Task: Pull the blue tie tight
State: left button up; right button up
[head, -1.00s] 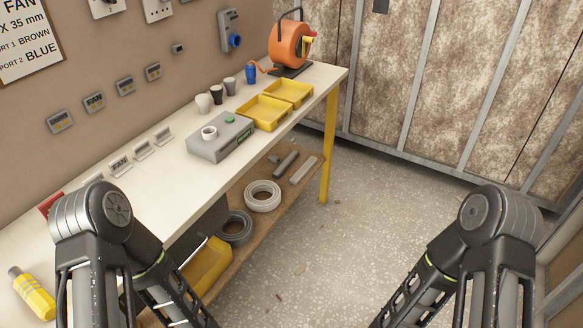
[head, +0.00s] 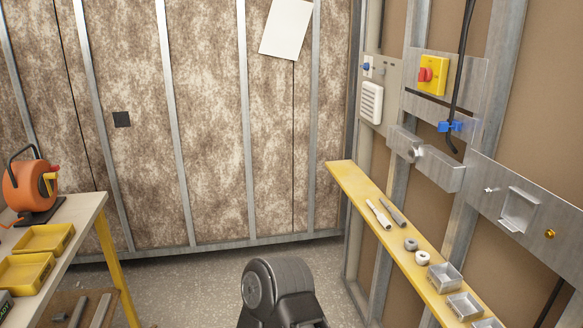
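The blue tie (head: 450,126) is on a black cable (head: 459,90) in front of a metal plate on the right wall, in the head view. It sits near the cable's lower end, which bends to the right just below. I cannot tell how tight the tie is. Neither of my grippers is in view. Only a dark joint of one of my arms shows at the bottom middle, well away from the tie.
A yellow shelf (head: 385,225) with small metal boxes, rolls and two pen-like tools runs below the cable. A yellow switch box with a red knob (head: 432,74) is above the tie. A bench (head: 84,210) with yellow trays and an orange reel (head: 24,186) stands left. Open floor lies between.

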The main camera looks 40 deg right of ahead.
aim_at(442, 126)
jog(key=z, duration=2.3)
